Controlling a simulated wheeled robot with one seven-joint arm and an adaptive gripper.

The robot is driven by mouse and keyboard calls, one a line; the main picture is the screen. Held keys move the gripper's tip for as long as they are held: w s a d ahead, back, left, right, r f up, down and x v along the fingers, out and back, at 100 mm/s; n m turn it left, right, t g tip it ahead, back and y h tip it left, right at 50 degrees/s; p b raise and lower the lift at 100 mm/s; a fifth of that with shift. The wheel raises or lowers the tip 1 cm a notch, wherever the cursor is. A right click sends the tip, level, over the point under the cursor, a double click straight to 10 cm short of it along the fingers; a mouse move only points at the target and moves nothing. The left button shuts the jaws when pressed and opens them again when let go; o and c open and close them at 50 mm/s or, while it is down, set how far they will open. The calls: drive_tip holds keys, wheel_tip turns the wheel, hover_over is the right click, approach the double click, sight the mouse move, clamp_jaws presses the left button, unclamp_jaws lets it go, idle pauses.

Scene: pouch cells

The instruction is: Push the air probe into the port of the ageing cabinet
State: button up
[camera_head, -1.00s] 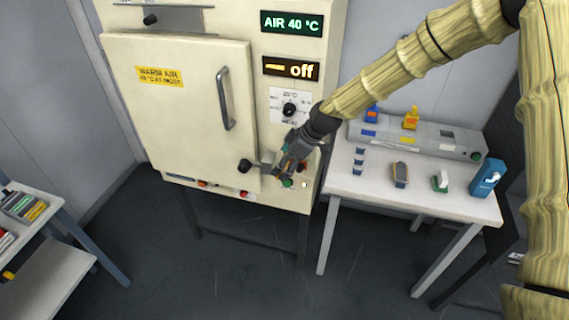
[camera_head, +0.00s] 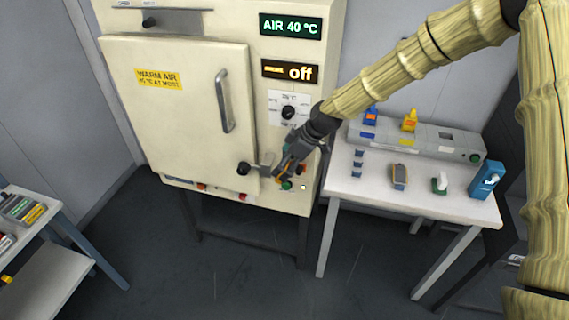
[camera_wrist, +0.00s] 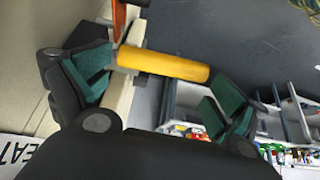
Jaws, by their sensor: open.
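The cream ageing cabinet (camera_head: 190,125) stands at the left with its door shut; its displays read AIR 40 °C and off. My gripper (camera_head: 284,168) is at the lower right of the cabinet front, beside the door edge. In the wrist view my gripper (camera_wrist: 158,92) is open, its green pads well apart. A yellow cylinder (camera_wrist: 165,64), which may be the air probe, lies across the upper space between them, its left end near the left pad. I cannot tell whether it touches a pad. The port cannot be made out.
A black knob (camera_head: 244,168) and a green button (camera_head: 288,185) are close to my gripper. A shelf cart (camera_head: 60,255) is at far left. The floor between is clear.

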drive_tip(key=v, duration=1.1)
drive_tip(key=shift+d+r, duration=0.25)
